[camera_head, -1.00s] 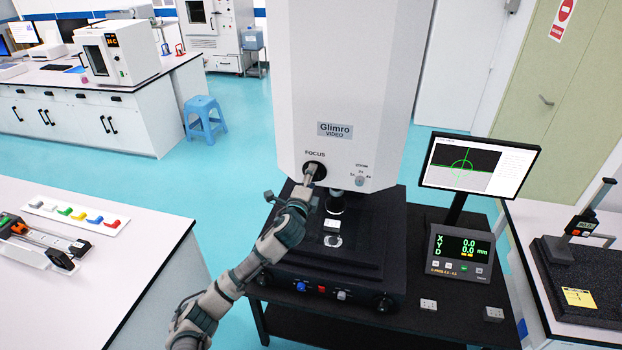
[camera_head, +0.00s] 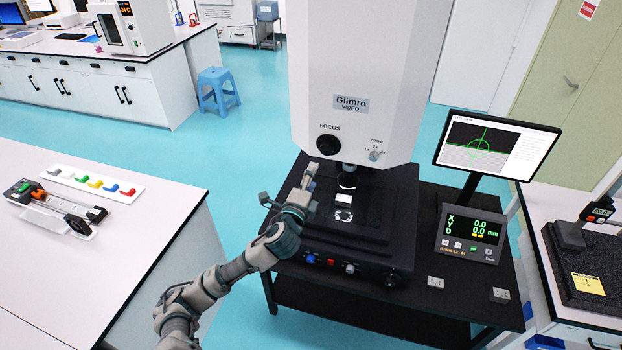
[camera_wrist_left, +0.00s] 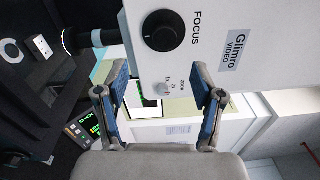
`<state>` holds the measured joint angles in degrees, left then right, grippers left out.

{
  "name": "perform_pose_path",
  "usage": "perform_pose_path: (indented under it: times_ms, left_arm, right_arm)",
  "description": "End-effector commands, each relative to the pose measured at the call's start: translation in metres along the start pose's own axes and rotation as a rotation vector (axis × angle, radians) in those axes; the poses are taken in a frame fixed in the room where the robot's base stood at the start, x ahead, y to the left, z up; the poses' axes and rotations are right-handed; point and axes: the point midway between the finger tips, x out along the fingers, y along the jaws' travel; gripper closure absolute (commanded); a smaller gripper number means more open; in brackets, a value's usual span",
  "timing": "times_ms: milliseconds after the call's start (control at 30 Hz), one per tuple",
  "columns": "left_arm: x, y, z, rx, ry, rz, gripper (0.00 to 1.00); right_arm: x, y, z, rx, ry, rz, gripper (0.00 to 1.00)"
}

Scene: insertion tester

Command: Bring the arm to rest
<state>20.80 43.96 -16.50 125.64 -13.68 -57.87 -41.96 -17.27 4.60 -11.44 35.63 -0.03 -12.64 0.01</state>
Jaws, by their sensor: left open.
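My left gripper (camera_head: 288,184) is open and empty in the head view, in front of the white Glimro video measuring machine (camera_head: 350,70). It is below and left of the black focus knob (camera_head: 327,145), apart from it. In the left wrist view, the gripper's two blue-padded fingers (camera_wrist_left: 159,76) are spread wide with nothing between them. The focus knob (camera_wrist_left: 163,30) shows beyond them, above the gap, and the small zoom knob (camera_wrist_left: 161,89) shows through the gap. My right gripper is in neither view.
The machine's black stage (camera_head: 378,208) lies just right of the gripper. A monitor (camera_head: 497,147) and a readout box (camera_head: 469,234) stand further right. A white bench (camera_head: 70,250) with a tray of coloured pieces is at left. Open floor lies between the benches.

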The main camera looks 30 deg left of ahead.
Motion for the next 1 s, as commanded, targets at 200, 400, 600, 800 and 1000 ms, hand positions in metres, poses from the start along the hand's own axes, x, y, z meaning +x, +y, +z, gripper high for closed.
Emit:
perform_pose_path:
  times_ms: [200, 400, 600, 800, 1000]
  left_arm:
    - [-0.002, 0.0, 0.0, 0.0, 0.0, -0.001, 0.32]
    - [-0.002, 0.0, 0.0, 0.0, 0.0, -0.001, 0.32]
    - [0.003, 0.013, 0.0, -0.015, -0.002, 0.024, 0.32]
    - [0.027, 0.127, 0.002, -0.148, -0.02, 0.215, 0.32]
    - [0.013, 0.296, 0.0, -0.344, -0.077, 0.476, 0.32]
  right_arm:
    - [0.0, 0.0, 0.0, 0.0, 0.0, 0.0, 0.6]
    - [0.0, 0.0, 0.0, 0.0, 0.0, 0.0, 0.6]
    - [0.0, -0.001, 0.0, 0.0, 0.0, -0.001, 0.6]
    - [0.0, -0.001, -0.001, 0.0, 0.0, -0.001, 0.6]
    - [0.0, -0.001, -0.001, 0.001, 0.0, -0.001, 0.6]
